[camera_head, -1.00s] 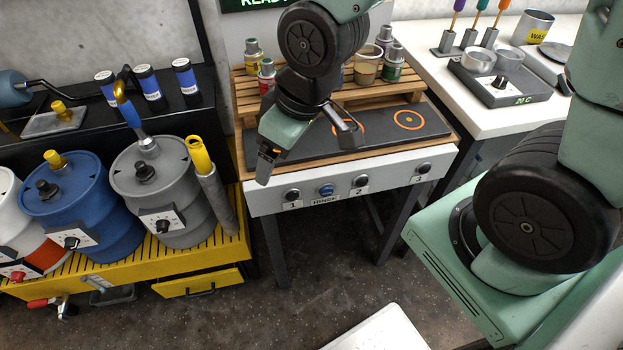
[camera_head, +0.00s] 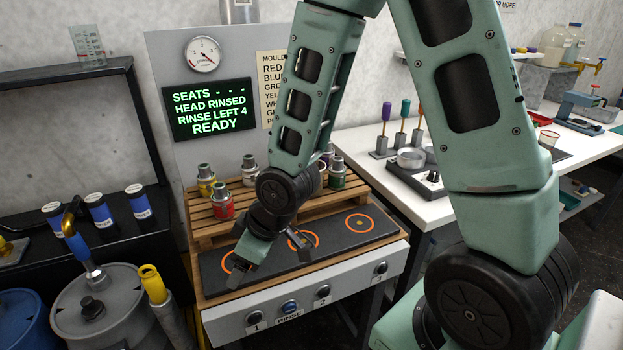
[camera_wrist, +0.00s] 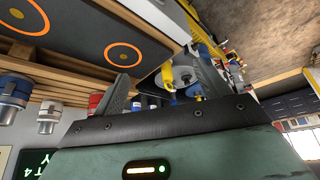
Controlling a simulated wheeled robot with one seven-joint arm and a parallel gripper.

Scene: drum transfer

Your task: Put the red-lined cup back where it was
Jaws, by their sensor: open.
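A pale cup with a reddish rim (camera_head: 548,137) stands on the right bench in the head view. A second pale cup (camera_head: 322,172) on the wooden rack is mostly hidden behind my arm; I cannot tell which is the red-lined cup. My gripper (camera_head: 271,257) is open and empty, over the left part of the dark mat (camera_head: 345,236) with orange rings. No cup stands on the visible part of the mat. In the wrist view my gripper's fingers (camera_wrist: 154,88) are spread with nothing held between them.
Several small tins, including a red one (camera_head: 222,203), stand on the wooden rack (camera_head: 203,226) behind the mat. A lit sign (camera_head: 210,110) reads "SEATS - - -, HEAD RINSED, RINSE LEFT 4, READY". Grey and blue drums stand at left.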

